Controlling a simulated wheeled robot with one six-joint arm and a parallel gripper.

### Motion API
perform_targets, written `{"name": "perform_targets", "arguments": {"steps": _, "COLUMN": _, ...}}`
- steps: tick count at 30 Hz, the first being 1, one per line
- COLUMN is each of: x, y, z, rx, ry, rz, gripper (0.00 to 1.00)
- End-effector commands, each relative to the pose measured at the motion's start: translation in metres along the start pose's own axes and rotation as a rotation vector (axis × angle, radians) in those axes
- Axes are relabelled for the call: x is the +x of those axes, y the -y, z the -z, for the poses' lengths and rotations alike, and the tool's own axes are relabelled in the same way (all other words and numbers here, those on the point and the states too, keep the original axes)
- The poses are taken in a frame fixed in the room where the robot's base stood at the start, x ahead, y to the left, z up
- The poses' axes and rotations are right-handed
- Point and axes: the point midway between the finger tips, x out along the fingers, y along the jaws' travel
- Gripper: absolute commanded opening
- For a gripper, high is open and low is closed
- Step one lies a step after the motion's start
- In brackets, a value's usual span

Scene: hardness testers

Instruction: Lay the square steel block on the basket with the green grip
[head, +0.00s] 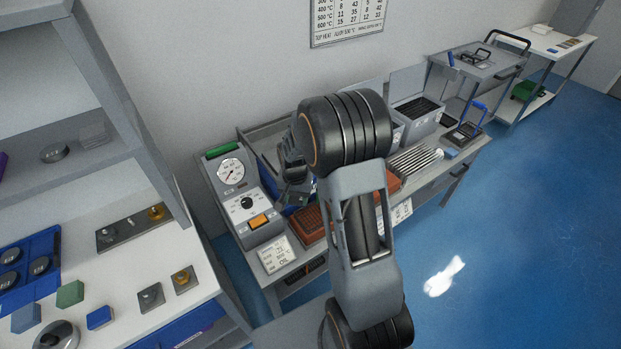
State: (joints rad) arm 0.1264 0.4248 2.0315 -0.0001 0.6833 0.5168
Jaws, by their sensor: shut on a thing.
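My gripper (292,180) is mostly behind my own wrist, above the left part of the grey workbench. It is shut on a small grey piece, which looks like the square steel block; its outline is largely hidden. A green grip (223,150) lies at the back of the grey control unit, left of my gripper. The basket belonging to this grip cannot be made out; my arm covers part of that area.
The control unit (247,203) has a dial and an orange switch. A brown brick slab (312,228) lies beside it. A basket with a blue grip (463,133) stands farther right. A white bench (125,265) with several small blocks is at left. Blue floor is free at right.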

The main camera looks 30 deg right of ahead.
Motion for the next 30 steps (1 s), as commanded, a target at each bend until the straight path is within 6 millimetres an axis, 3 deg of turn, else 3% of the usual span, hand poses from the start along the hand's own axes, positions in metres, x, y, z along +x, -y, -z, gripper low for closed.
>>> {"name": "perform_targets", "arguments": {"steps": 4, "x": -0.022, "y": -0.022, "z": 0.018, "rx": 0.246, "ry": -0.002, "rz": 0.001, "gripper": 0.17}}
{"name": "perform_targets", "arguments": {"steps": 11, "x": -0.025, "y": -0.035, "z": 0.026, "rx": 0.386, "ry": -0.001, "rz": 0.0, "gripper": 0.17}}
{"name": "perform_targets", "arguments": {"steps": 20, "x": -0.001, "y": -0.033, "z": 0.025, "rx": 0.381, "ry": 0.0, "rz": 0.0, "gripper": 0.17}}
{"name": "perform_targets", "arguments": {"steps": 30, "x": 0.05, "y": -0.032, "z": 0.024, "rx": 0.378, "ry": 0.001, "rz": -0.001, "gripper": 0.17}}
